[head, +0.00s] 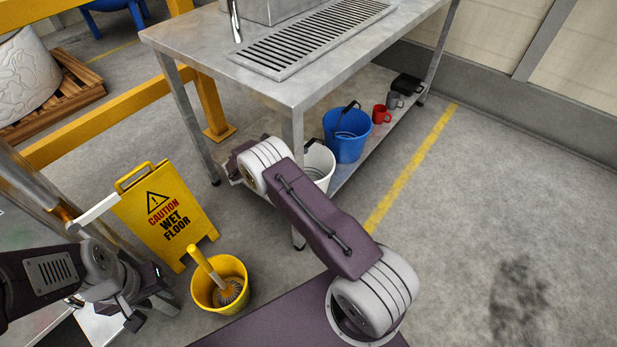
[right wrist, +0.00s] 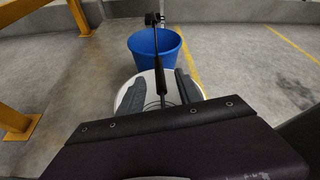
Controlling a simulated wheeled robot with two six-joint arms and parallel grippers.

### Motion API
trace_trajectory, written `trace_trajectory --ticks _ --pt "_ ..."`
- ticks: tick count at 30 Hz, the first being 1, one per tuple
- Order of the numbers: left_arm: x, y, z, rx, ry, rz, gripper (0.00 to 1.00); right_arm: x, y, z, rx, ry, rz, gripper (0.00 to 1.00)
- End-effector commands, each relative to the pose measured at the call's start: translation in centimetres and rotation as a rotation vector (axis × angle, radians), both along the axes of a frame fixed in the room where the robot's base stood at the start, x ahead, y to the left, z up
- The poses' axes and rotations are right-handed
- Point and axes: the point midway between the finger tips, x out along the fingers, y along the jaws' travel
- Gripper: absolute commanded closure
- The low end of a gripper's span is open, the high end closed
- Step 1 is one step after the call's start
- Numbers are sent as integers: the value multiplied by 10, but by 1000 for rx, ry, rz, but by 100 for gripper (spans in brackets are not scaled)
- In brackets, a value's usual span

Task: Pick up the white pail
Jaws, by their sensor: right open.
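The white pail (head: 320,165) stands on the table's lower shelf at the near end, partly hidden behind my right arm in the head view. In the right wrist view its pale rim (right wrist: 124,92) shows around and below my right gripper (right wrist: 161,90). That gripper is open, its two dark fingers apart over the pail's mouth. A dark handle bar runs between the fingers; I cannot tell whether they touch it. My right gripper is hidden in the head view. My left gripper (head: 150,312) is at lower left, away from the pail; its opening is unclear.
A blue bucket (head: 347,138) stands just beyond the pail, with a red mug (head: 381,114) further along the shelf. The metal table (head: 180,38) overhangs them. A yellow caution sign (head: 168,215) and yellow bucket (head: 204,290) stand left. Floor at right is clear.

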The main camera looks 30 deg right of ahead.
Motion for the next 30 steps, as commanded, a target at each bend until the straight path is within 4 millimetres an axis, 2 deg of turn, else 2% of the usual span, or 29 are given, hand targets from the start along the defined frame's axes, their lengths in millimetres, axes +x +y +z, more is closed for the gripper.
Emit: trace_trajectory --ticks 1,3,8,11,15,18,23,26,27,28,30 --pt "0 0 -11 0 0 0 64 2 -9 -9 -1 -1 -4 59" --pt "0 0 -16 0 0 0 64 5 -18 -13 1 -1 -4 59" --pt "0 0 -17 0 0 0 64 8 -22 -12 0 -1 -1 59" --pt "0 0 -29 0 0 0 64 11 -32 -21 0 -1 -3 59" --pt "0 0 -48 0 0 0 64 20 -54 -34 1 -2 -4 59" --pt "0 0 -51 0 0 0 64 24 -64 -34 -1 -2 -2 59" --pt "0 0 -48 0 0 0 64 24 -64 -31 0 0 0 59" --pt "0 0 -48 0 0 0 64 24 -64 -31 0 0 0 84" --pt "0 0 -48 0 0 0 64 24 -64 -31 0 0 0 95" --pt "0 0 -48 0 0 0 64 24 -64 -32 0 0 -1 100" --pt "0 0 -48 0 0 0 64 24 -64 -32 0 0 -1 100"
